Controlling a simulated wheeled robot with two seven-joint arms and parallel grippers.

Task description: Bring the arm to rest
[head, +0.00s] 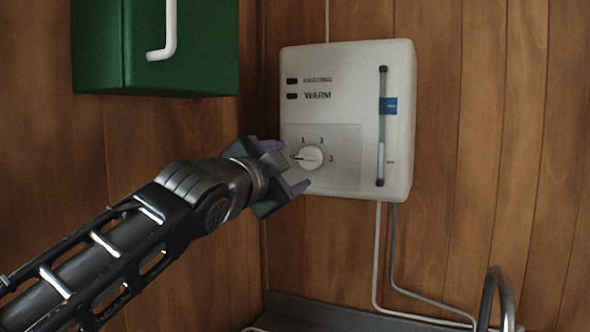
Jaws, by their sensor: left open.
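My left gripper (286,168) reaches in from the left at the end of my black arm. It is open, with its two purple-tipped fingers apart and nothing between them. Its fingertips are just left of a round white dial (311,157) on a white wall heater unit (345,70). The dial is marked 1, 2 and 3, and its dark pointer line points left. I cannot tell whether the fingers touch the unit's face. My right gripper is not in the head view.
A green cabinet (180,70) with a white handle (166,35) hangs at the upper left, above my arm. A curved metal tap (497,290) stands at the lower right. Pipes (377,255) run down from the unit along the wooden wall. The wall right of the unit is clear.

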